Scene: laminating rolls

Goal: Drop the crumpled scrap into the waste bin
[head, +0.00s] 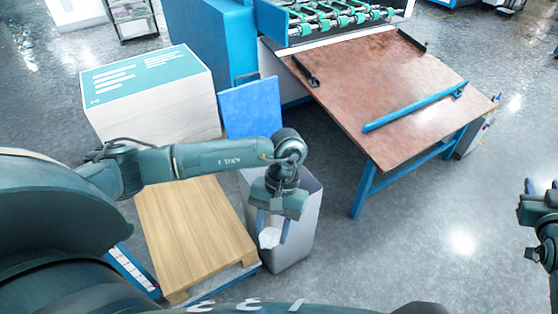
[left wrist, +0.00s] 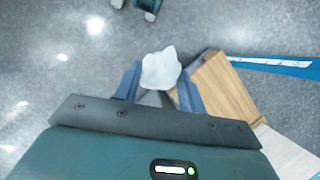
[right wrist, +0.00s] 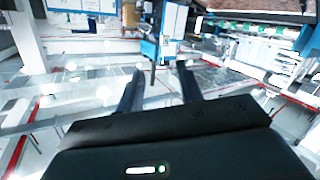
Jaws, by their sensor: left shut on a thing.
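The crumpled white scrap (head: 268,238) is held between the fingers of my left gripper (head: 271,222). It also shows in the left wrist view (left wrist: 160,69) between the two blue-grey fingertips. My left gripper is shut on it and points down over the grey waste bin (head: 298,238). The scrap appears at or just above the bin's opening; its exact height against the rim is hard to tell. My arm and gripper hide part of the bin's rim and inside. My right gripper (right wrist: 158,82) is open, with nothing between its fingers.
A wooden pallet board (head: 195,230) lies left of the bin. A white box stack with a teal top (head: 150,85) and a blue panel (head: 252,107) stand behind. A brown-topped table (head: 390,90) with blue legs is at the right. The floor right of the bin is clear.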

